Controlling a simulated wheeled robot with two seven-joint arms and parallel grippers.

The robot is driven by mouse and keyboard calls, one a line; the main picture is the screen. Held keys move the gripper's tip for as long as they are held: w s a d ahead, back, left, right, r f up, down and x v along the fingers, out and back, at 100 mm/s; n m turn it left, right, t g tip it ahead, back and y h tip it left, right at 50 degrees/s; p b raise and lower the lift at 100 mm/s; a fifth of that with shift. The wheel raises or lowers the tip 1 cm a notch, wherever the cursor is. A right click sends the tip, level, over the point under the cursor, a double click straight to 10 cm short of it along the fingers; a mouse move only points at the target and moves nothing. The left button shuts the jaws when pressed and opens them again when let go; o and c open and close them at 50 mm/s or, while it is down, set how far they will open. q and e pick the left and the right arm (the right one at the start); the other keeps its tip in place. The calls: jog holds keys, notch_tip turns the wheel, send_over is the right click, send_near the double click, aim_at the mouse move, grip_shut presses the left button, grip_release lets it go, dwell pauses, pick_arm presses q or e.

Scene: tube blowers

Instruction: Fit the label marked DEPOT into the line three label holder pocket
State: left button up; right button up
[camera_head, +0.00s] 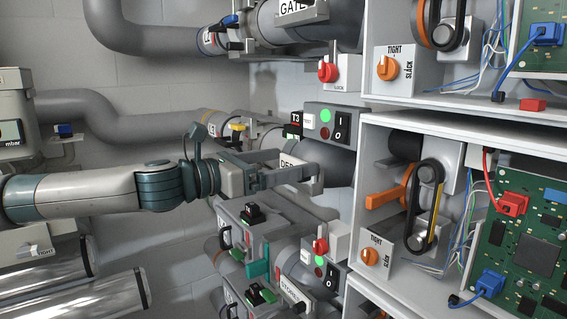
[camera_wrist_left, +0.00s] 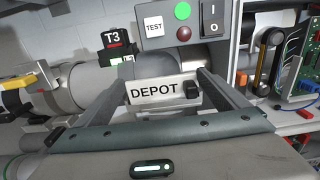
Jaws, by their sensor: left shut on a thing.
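The white label marked DEPOT (camera_wrist_left: 160,91) has a black knob at its right end. In the left wrist view it spans the space between my left gripper's two fingers (camera_wrist_left: 165,88), in front of a large grey pipe. In the head view my left gripper (camera_head: 291,172) is shut on the label, whose text is partly covered by the fingers (camera_head: 288,162). The T3 sign (camera_head: 296,118) stands just behind and above. The line three holder pocket is not clearly visible; I cannot tell whether the label touches it. My right gripper is not in view.
A control box (camera_head: 333,122) with a green button and black switch sits above the gripper. White cabinets (camera_head: 425,128) with orange knobs stand close on the right. Another blower unit (camera_head: 262,222) lies below.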

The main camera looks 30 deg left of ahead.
pick_arm(q)
jog(key=shift+f, duration=0.3)
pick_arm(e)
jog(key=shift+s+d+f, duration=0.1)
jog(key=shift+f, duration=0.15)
pick_arm(q)
jog(key=o, duration=0.7)
jog(key=shift+o, duration=0.2)
jog(key=shift+s+a+b, duration=0.1)
jog(key=shift+s+b, duration=0.4)
jog(key=shift+b, duration=0.25)
jog(key=shift+b+v, duration=0.7)
jog(key=shift+v, duration=0.25)
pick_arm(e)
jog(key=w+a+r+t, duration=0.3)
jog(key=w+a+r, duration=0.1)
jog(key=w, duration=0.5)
pick_arm(q)
jog(key=b+v, duration=0.7)
jog(key=v, duration=0.7)
jog(key=shift+s+a, duration=0.2)
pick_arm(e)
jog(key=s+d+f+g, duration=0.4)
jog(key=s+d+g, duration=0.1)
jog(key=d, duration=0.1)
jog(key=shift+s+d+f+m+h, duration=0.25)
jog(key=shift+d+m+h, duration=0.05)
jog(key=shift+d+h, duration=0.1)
